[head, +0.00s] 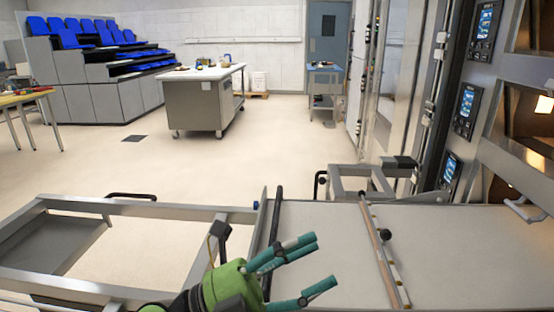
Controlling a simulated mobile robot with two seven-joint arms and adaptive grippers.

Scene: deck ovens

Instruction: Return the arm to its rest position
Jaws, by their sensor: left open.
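My left gripper (322,272) shows at the bottom middle of the head view. It has a green body and teal fingers. The fingers are spread apart with nothing between them. It hangs over the near part of a pale loader board (325,232) with a dark rail along its left side. The rest of my left arm is mostly cut off by the bottom edge. My right gripper is not in view.
A metal frame cart (150,207) stands at left, beside the board. Deck ovens with control panels (466,110) rise at right. The floor between is clear.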

